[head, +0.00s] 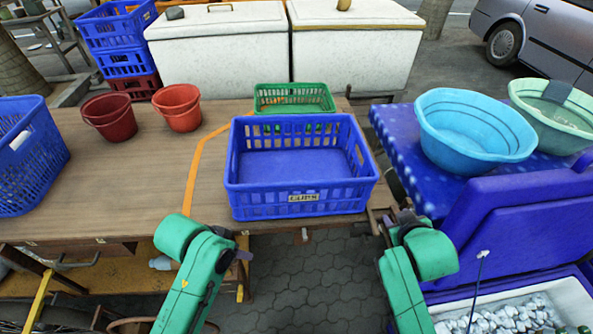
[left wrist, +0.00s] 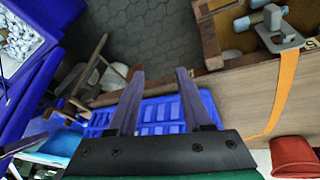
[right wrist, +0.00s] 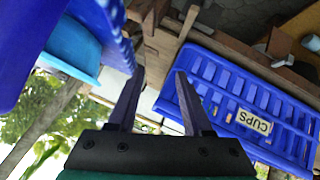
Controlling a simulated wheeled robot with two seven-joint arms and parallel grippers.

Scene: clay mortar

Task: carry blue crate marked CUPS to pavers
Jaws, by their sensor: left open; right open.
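The blue crate (head: 303,207) with a white CUPS label on its front sits upright on the right end of the wooden table (head: 120,190), and looks empty. The label also shows in the right wrist view (right wrist: 255,122). My left gripper (head: 238,252) is open, in front of the crate's left side; in the left wrist view its fingers (left wrist: 160,78) show over the crate's slatted wall. My right gripper (head: 400,222) is open, beside the crate's right front corner, with a gap between them. The grey pavers (head: 300,275) are on the ground in front of the table.
A green crate (head: 293,92) stands behind the blue one. Two red buckets (head: 177,105) and another blue crate (head: 28,160) are to the left. A blue-covered table (head: 400,125) with basins (head: 470,130) and an open blue cooler (head: 520,205) are close on the right.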

